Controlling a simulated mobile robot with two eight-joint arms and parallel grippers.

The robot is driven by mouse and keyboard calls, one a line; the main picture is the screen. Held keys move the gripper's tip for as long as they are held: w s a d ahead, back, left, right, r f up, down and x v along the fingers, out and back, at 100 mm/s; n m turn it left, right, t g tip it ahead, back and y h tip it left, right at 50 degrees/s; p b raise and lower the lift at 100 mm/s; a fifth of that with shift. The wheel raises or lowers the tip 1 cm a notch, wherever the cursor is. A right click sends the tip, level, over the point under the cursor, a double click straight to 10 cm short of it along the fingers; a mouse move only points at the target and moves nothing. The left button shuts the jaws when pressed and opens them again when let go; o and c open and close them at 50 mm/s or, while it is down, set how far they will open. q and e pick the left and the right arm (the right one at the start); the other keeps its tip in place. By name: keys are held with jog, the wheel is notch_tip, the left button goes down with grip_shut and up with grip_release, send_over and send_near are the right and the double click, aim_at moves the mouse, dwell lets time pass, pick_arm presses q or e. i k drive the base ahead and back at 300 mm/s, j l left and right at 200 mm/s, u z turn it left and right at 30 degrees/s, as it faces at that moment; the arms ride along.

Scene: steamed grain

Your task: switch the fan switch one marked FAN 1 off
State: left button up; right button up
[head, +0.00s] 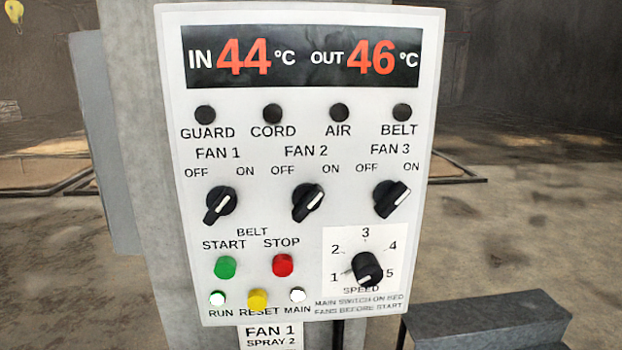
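The FAN 1 switch (220,203) is a black rotary knob with a white line, on the left of a white control panel (300,222) in the head view. OFF is marked at its upper left and ON at its upper right. Its handle slants from lower left to upper right, in line with the ON mark. The FAN 2 switch (308,202) and the FAN 3 switch (391,199) sit to its right, with handles slanted the same way. Neither of my grippers is in view, and nothing touches the knob.
Below are a green START button (225,267), a red STOP button (283,265), a yellow RESET button (257,299) and a black SPEED knob (367,268). The panel is on a grey column (140,190). A dark grey block (490,318) stands at the lower right.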

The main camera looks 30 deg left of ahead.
aim_at(222, 200)
jog(key=u, duration=1.55)
